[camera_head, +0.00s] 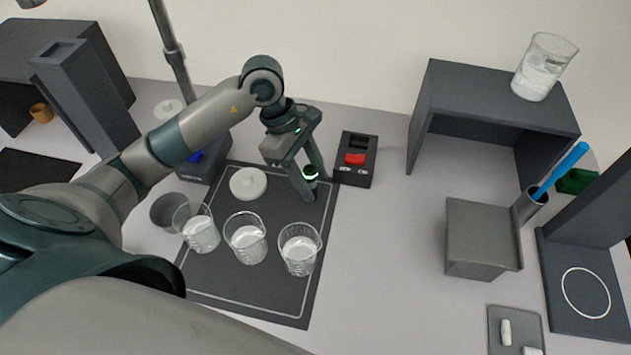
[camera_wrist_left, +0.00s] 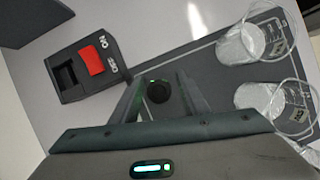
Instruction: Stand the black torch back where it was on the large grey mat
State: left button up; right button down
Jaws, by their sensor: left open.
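The black torch (camera_head: 311,174) has a glowing green ring near its top and stands at the back right corner of the large grey mat (camera_head: 275,289). My left gripper (camera_head: 312,189) is open, with its fingers reaching down on either side of the torch. In the left wrist view, the torch's dark round end (camera_wrist_left: 158,91) shows between the two fingers (camera_wrist_left: 160,80), with gaps beside it. The torch's lower part is partly hidden by a finger in the head view. My right gripper is out of view.
A black box with a red switch (camera_head: 356,160) sits just right of the mat. A grey block (camera_head: 482,234) and shelf (camera_head: 490,93) stand farther right. Clear table lies between.

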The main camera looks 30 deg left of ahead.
pick_arm(q)
jog(key=p+v, duration=0.2)
jog(key=v, duration=0.7)
jog(key=shift+r, duration=0.3)
jog(key=shift+a, duration=0.15)
dwell(1.5)
